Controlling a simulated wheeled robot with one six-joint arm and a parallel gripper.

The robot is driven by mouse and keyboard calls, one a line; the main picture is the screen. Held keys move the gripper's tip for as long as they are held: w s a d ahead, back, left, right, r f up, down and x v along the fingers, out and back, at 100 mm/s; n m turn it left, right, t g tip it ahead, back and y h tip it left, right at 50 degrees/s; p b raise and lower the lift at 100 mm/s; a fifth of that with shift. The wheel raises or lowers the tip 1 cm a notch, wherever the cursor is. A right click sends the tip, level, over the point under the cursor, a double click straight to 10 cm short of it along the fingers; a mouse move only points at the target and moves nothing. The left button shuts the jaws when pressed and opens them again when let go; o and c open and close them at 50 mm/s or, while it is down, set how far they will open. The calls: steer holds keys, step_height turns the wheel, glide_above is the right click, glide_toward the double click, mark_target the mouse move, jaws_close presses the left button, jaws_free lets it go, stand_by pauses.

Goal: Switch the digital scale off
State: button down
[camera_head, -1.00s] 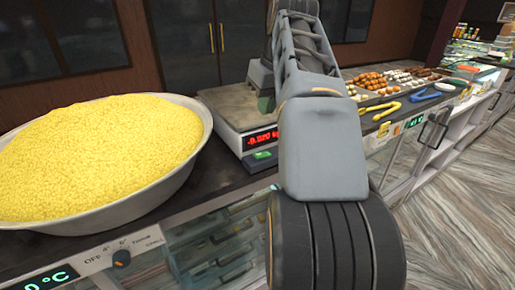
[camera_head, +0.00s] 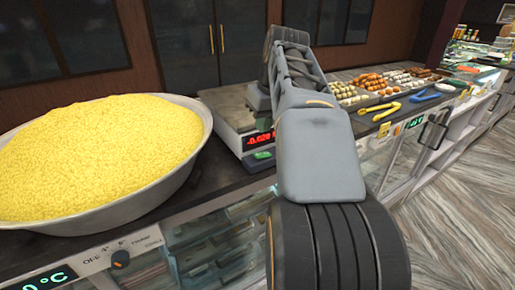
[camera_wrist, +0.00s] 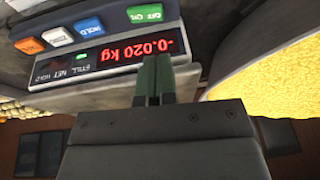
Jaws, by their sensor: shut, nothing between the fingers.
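The digital scale (camera_head: 222,108) stands on the counter just right of the big bowl, with a flat metal plate. Its red display (camera_head: 258,139) reads -0.020 kg, and a green button (camera_head: 262,155) sits below it. In the wrist view, upside down, the lit display (camera_wrist: 135,52) and the green ON/OFF button (camera_wrist: 145,13) show, with blue, white and orange buttons beside it. My gripper (camera_wrist: 158,62) is shut and empty. Its fingertips lie over the display in the picture, short of the green button; contact cannot be told. In the head view my arm hides part of the scale.
A large metal bowl (camera_head: 188,165) heaped with yellow grains (camera_head: 95,150) fills the counter's left. Sweets trays (camera_head: 378,92), yellow tongs (camera_head: 386,112) and blue tongs (camera_head: 425,96) lie to the right. A dial (camera_head: 120,259) is on the counter's front.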

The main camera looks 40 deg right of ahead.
mark_target(256, 155)
steer(key=x, duration=0.5)
steer(key=shift+s+a+f, duration=0.15)
steer(key=shift+f, duration=0.15)
steer(key=shift+a+f, duration=0.2)
steer(key=shift+f, duration=0.85)
steer(key=shift+d, duration=0.1)
